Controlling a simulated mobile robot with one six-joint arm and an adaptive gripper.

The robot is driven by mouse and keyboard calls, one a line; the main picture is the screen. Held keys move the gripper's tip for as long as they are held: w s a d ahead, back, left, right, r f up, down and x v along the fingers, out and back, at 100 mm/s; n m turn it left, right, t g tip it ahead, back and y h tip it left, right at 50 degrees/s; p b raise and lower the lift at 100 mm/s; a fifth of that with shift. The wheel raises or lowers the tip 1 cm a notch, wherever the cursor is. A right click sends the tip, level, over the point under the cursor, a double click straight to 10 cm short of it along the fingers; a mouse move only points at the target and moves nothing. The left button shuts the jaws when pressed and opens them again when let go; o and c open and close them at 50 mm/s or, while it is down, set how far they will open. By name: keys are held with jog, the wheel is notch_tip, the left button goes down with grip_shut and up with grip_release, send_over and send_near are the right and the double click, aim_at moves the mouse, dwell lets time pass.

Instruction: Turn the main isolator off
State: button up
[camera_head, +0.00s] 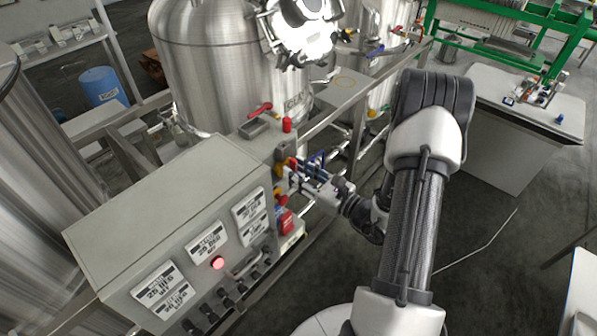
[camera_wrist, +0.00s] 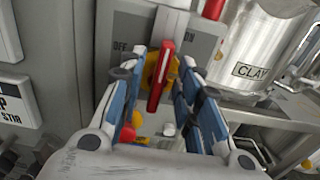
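The main isolator has a red handle (camera_wrist: 160,78) on a yellow base (camera_wrist: 150,72), set on a grey box with OFF on the left and ON on the right. The handle stands nearly upright in the wrist view, its top leaning slightly right. My gripper (camera_wrist: 163,68) is open, with one blue-padded finger on each side of the handle and a visible gap to it. In the head view my gripper (camera_head: 302,168) is at the right end of the control cabinet (camera_head: 170,205), where it partly hides the isolator.
The cabinet front carries a lit red button (camera_head: 217,263), labels and several dark knobs. A red emergency button (camera_head: 286,221) sits below my gripper. A red lamp (camera_head: 287,124) stands above it. A steel tank (camera_head: 210,70) is behind. Open floor lies right of the cabinet.

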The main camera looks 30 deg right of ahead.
grip_shut()
dwell(0.4)
jog(key=shift+n+b, duration=0.3)
jog(key=shift+b, duration=0.05)
jog(key=shift+s+a+f+n+b, duration=0.1)
jog(key=shift+a+f+n+b, duration=0.15)
jog(key=shift+n+b, duration=2.95)
jog(key=shift+s+a+f+n+b, duration=0.1)
jog(key=shift+a+f+n+b, duration=0.1)
jog(key=shift+n+b, duration=3)
jog(key=shift+s+a+f+n+b, duration=0.2)
jog(key=shift+n+b, duration=2)
jog(key=shift+b, duration=2)
jog(key=shift+w, duration=0.15)
